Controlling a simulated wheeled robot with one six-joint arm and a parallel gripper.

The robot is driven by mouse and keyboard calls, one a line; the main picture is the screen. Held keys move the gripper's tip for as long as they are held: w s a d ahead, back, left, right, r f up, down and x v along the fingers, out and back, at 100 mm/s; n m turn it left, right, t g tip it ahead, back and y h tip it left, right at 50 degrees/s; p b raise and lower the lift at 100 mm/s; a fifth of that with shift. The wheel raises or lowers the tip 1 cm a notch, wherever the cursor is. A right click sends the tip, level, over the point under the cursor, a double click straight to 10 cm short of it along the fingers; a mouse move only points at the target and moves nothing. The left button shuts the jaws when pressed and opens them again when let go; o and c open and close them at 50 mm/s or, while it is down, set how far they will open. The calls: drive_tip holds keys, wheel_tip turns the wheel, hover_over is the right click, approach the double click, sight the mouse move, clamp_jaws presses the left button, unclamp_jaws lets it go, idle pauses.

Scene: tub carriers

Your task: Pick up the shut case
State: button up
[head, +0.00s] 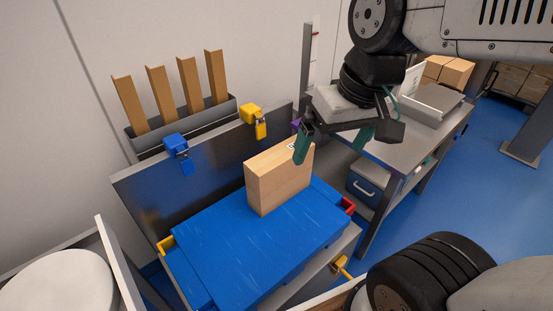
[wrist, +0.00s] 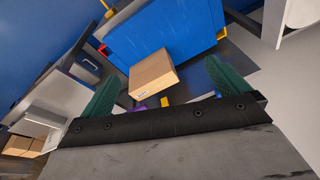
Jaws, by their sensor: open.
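A wide blue case-like body (head: 225,263) lies flat in a grey tray, its flat top shut, with a yellow fitting (head: 166,245) at its left end and a red one (head: 347,205) at its right. A tan box (head: 275,182) stands upright on its top. The blue body (wrist: 190,25) and the tan box (wrist: 153,73) also show in the wrist view. My gripper (head: 334,140) is open and empty, above and right of the tan box, with its green fingers apart. In the wrist view the box appears between the fingers, beyond their tips.
A dark upright panel (head: 150,195) with a blue clip (head: 177,150) and a yellow clip (head: 256,122) stands behind. A grey bin (head: 150,138) holds tan strips. A steel bench (head: 405,150) stands at right, with a blue-grey container (head: 368,188) below. Blue floor is free at right.

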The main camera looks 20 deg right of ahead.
drive_tip(key=w+a+m+t+y, duration=0.1)
drive_tip(key=w+a+t, duration=0.3)
drive_tip(key=w, duration=0.7)
drive_tip(key=w+a+m+t+y, duration=0.15)
drive_tip(key=w+a, duration=0.35)
drive_tip(key=w, duration=0.7)
drive_tip(key=w+f+m+t+h, duration=0.2)
drive_tip(key=w+f+m+h, duration=0.3)
drive_tip(key=w, duration=0.8)
drive_tip(key=m+g+h, duration=0.5)
drive_tip(key=m+h, duration=0.2)
drive_tip(key=h, duration=0.4)
approach(277, 155)
drive_tip(key=shift+w+d, duration=0.3)
drive_tip(key=shift+w, duration=0.2)
drive_tip(key=shift+w+d, duration=0.3)
drive_tip(key=shift+w, duration=0.2)
drive_tip(key=shift+s+d+f+g+h, duration=0.15)
drive_tip(key=shift+d+f+g+h, duration=0.1)
drive_tip(key=shift+g, duration=0.1)
drive_tip(key=x, duration=0.7)
drive_tip(key=shift+s+d+f, duration=0.1)
drive_tip(key=shift+f, duration=0.2)
drive_tip(key=c, duration=1.9)
drive_tip(key=shift+r, duration=0.1)
drive_tip(key=shift+c, duration=0.3)
